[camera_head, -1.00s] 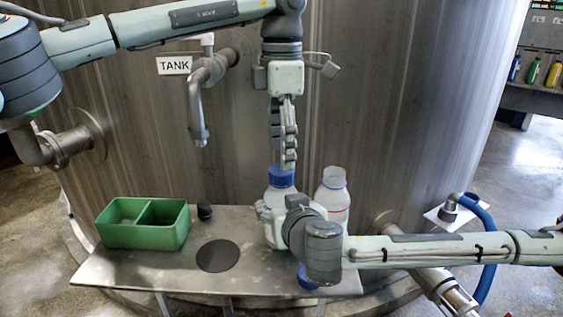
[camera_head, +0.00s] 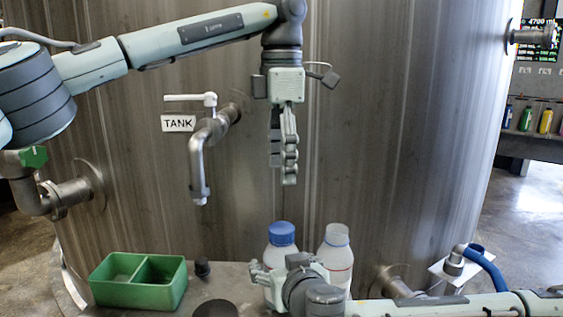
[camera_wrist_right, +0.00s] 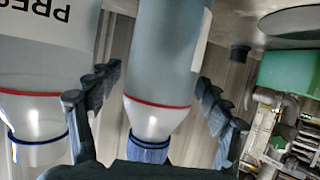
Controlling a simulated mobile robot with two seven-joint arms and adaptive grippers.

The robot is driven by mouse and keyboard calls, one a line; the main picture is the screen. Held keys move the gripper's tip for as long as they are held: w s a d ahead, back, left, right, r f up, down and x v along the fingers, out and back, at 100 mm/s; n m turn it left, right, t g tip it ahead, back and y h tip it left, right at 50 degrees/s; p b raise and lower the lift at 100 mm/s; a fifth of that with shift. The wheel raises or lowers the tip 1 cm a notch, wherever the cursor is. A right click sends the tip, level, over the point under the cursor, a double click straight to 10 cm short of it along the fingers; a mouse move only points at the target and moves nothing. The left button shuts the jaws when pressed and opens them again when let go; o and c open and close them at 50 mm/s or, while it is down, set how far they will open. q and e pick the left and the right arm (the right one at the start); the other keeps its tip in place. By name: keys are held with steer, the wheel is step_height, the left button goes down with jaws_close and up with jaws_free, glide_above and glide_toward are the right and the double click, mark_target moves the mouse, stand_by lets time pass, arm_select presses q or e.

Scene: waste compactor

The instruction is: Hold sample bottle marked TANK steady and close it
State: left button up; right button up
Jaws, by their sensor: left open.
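A sample bottle with a blue cap (camera_head: 282,234) stands on the metal shelf beneath the TANK sign (camera_head: 178,123); its own marking is not readable. In the right wrist view this bottle (camera_wrist_right: 160,75) appears upside down, its cap covering the neck; how tight the cap is cannot be seen. My right gripper (camera_wrist_right: 160,78) has its fingers on both sides of the bottle, close against it. My left gripper (camera_head: 284,182) is open and empty, pointing down above the cap with a clear gap.
A second bottle (camera_head: 337,250), uncapped, stands just right of the held one; its partial label reads "PRES". A pipe valve (camera_head: 200,160) juts from the tank wall.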

steer(key=shift+s, duration=0.1)
steer(key=v, duration=1.1)
steer(key=shift+s, duration=0.4)
steer(key=shift+d+r, duration=0.1)
steer(key=shift+r, duration=0.05)
